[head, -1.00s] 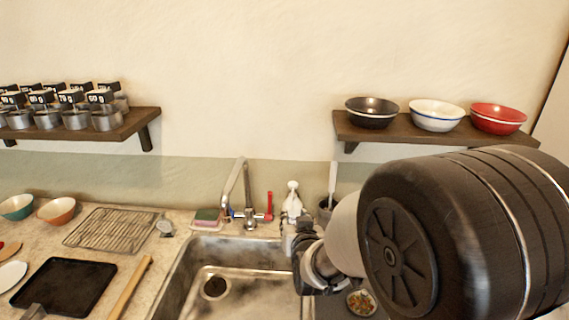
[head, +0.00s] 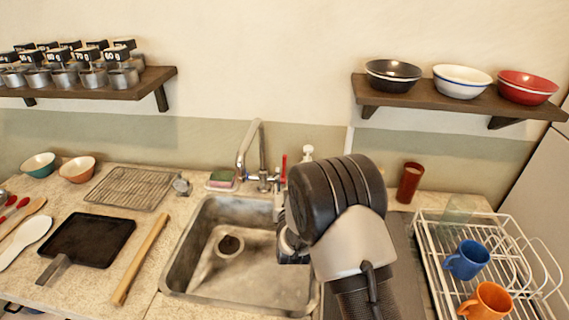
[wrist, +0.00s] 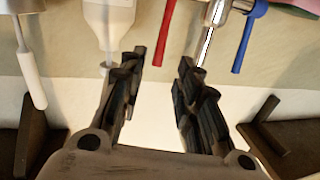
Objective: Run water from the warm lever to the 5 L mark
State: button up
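The metal tap (head: 263,155) stands behind the sink (head: 190,235), with its red lever (head: 284,168) upright on its right side. In the wrist view the red lever (wrist: 165,30) shows just beyond and between my fingertips, apparently apart from them. The blue lever (wrist: 249,38) and the metal tap body (wrist: 212,30) lie to its right. My gripper (wrist: 161,65) is open and empty; in the head view my wrist mostly hides it. The sink floor shows a dark drain and no clear water. I see no 5 L mark.
A white pump bottle (wrist: 108,20) is close left of my gripper in the wrist view. A sponge (head: 221,180) lies left of the tap. A wire dish rack (head: 435,260) with mugs stands right. A shelf with bowls (head: 420,93) hangs above.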

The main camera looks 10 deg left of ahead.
aim_at(284, 162)
jog(key=w, duration=0.3)
jog(key=w+a+b, duration=0.1)
jog(key=w, duration=0.5)
jog(key=shift+w+a+b, duration=0.2)
jog(key=shift+a+b, duration=0.1)
jog(key=shift+b, duration=0.05)
grip_shut()
